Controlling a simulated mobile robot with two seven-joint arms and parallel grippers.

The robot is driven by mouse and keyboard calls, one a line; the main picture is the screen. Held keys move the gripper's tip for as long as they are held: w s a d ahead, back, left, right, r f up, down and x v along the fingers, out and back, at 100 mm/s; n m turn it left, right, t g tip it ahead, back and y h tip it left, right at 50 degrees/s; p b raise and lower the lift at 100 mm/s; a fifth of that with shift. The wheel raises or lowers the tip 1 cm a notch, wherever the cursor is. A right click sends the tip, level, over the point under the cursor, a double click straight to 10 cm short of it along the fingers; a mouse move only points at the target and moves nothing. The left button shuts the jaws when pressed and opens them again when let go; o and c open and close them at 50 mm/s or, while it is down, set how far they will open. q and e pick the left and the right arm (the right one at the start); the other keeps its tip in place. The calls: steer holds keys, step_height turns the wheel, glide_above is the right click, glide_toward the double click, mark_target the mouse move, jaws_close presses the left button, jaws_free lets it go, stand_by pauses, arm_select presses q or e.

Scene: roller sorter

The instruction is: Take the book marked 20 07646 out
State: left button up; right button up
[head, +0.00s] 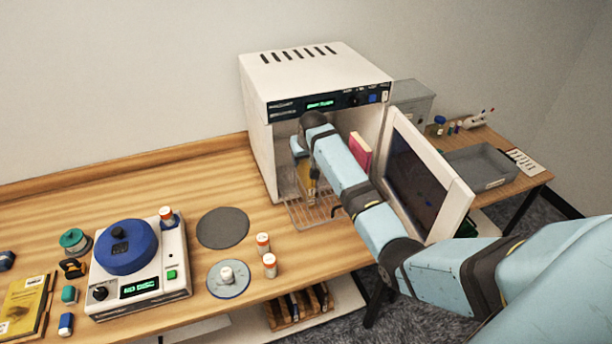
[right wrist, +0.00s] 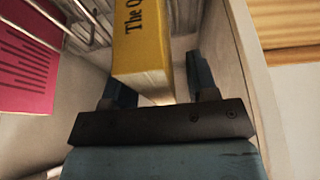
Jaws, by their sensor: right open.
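A yellow book (head: 308,180) stands inside the open white chamber (head: 257,135), partly hidden by my right arm. In the right wrist view the yellow book (right wrist: 148,60) has dark lettering starting "The" and its near end lies between the fingers of my right gripper (right wrist: 160,92). The gripper is open, with a visible gap beside the book. A red-pink book (head: 360,150) stands to the right in the chamber; it also shows at the left of the wrist view (right wrist: 28,65). The mark 20 07646 is not readable on either book. My left gripper is not in view.
The chamber door (head: 440,185) is open to the right, close to my right arm. A wire rack (head: 315,212) lies at the chamber mouth. A blue-lidded device (head: 140,275), small jars and another yellow book (head: 24,305) occupy the left bench.

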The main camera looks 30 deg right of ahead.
steer(key=shift+f, duration=0.25)
stand_by(0.4)
jaws_close()
